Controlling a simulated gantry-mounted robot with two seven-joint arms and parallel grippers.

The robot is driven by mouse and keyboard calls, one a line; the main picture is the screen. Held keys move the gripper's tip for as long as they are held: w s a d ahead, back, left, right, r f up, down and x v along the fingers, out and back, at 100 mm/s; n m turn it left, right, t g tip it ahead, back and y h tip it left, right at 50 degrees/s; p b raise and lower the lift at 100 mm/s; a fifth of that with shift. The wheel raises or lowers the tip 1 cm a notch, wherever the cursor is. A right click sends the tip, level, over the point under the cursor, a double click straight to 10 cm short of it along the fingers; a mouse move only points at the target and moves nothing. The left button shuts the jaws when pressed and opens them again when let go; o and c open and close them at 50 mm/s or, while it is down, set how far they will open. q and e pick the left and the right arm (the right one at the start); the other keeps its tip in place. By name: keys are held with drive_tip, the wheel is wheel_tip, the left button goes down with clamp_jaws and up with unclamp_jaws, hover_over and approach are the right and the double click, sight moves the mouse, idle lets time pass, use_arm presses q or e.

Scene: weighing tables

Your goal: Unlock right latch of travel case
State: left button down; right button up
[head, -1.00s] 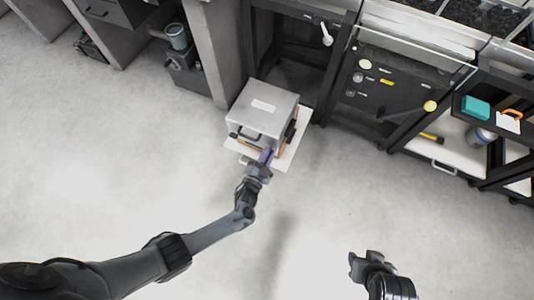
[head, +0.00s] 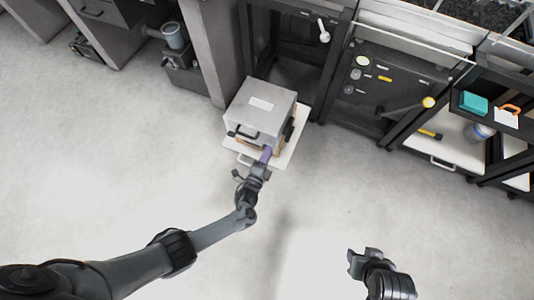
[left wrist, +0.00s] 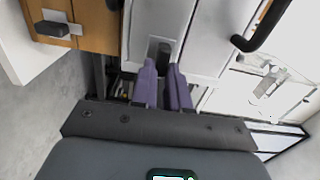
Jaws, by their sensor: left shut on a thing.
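The travel case (head: 262,108) is a silver-grey box with a pale label on top and a black handle (head: 243,132) on its front; the handle also shows in the left wrist view (left wrist: 262,25). My left gripper (head: 266,154) is at the right part of the case's front. In the left wrist view its purple fingers (left wrist: 163,88) are shut on the right latch (left wrist: 158,50), a grey metal piece on the case front. The latch's exact position is partly hidden by the fingers. My right gripper (head: 365,254) hangs empty over the floor, away from the case; its jaw gap is unclear.
The case stands on a white board (head: 296,147) that sticks out from under it. An orange-brown wooden part with a metal plate and black knob (left wrist: 52,28) is beside the latch. Dark shelving (head: 385,95) stands behind to the right. The floor in front is clear.

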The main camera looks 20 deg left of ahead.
use_arm(q)
drive_tip(key=shift+m, duration=0.3)
drive_tip(key=c, duration=1.1)
unclamp_jaws()
drive_tip(key=shift+s, duration=0.15)
drive_tip(key=s+p, duration=0.1)
drive_tip(key=s, duration=0.2)
drive_tip(key=s+p, duration=0.1)
drive_tip(key=s, duration=0.3)
drive_tip(key=s+p, duration=0.2)
drive_tip(key=s, duration=0.1)
drive_tip(key=shift+s+a, duration=0.25)
drive_tip(key=shift+s, duration=0.05)
